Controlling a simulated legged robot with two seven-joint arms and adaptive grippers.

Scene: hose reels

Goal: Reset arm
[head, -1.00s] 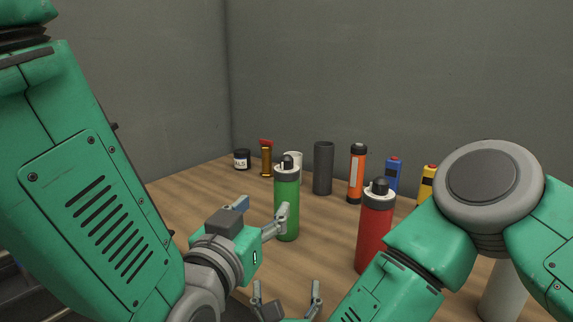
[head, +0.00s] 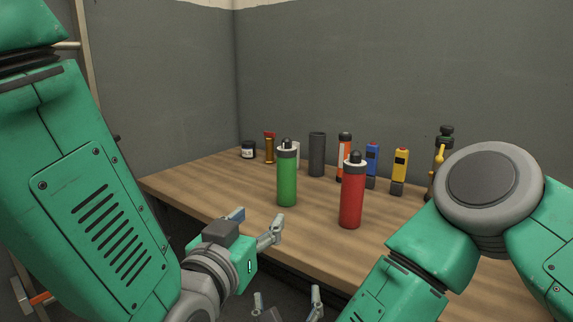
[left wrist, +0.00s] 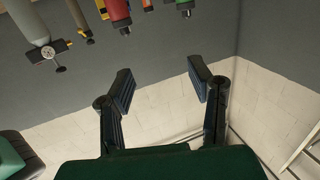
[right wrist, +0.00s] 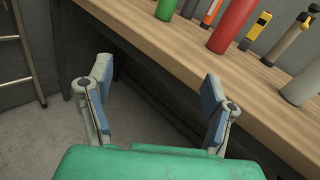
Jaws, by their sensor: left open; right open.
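My left gripper (head: 257,224) is open and empty in front of the table's near edge, below the green bottle (head: 287,180) in the head view. In the left wrist view its two dark fingers (left wrist: 160,78) stand apart with only wall between them. My right gripper (head: 287,300) is lower, at the bottom of the head view, also open and empty. In the right wrist view its fingers (right wrist: 158,80) are spread over the floor, beside the table edge. The red bottle (head: 352,198) stands upright on the table, apart from both grippers.
Grey walls stand behind. A ladder (right wrist: 25,50) is at the left in the right wrist view. Floor space before the table is open.

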